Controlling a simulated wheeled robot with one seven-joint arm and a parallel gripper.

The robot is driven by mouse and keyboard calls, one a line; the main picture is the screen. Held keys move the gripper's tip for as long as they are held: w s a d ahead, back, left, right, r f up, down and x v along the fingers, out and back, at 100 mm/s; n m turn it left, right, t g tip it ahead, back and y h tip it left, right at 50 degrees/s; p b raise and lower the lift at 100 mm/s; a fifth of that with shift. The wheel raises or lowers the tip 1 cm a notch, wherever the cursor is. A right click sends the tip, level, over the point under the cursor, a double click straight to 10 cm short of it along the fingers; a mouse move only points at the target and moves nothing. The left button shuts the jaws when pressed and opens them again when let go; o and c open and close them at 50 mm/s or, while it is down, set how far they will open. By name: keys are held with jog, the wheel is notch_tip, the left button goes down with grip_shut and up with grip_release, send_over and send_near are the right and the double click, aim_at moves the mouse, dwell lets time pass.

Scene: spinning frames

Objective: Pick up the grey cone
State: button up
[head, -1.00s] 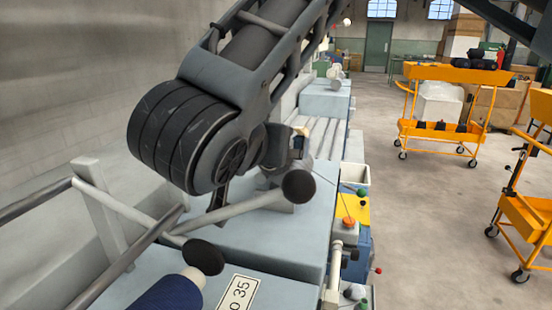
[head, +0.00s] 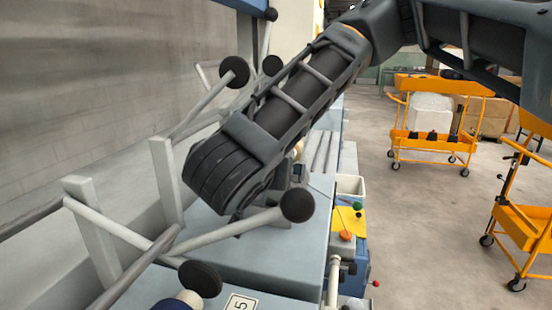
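I cannot make out a grey cone in the head view. A dark blue wound package (head: 170,304) with a pale tip shows at the bottom edge, mostly cut off. My arm comes in from the upper right, and its thick dark wrist covers the middle of the machine. My gripper is mostly hidden behind this wrist; only small dark parts show around it, too little to tell its fingers or any hold. Whatever lies behind the wrist is hidden.
Bare holder arms with black round discs (head: 297,205) stick out over the grey-blue machine top (head: 270,262), close to my wrist. A white number plate (head: 240,303) lies in front. Orange trolleys (head: 437,138) stand right, with open floor between.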

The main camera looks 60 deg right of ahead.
jog(key=shift+d, duration=0.15)
jog(key=c, duration=1)
jog(key=shift+c, duration=0.4)
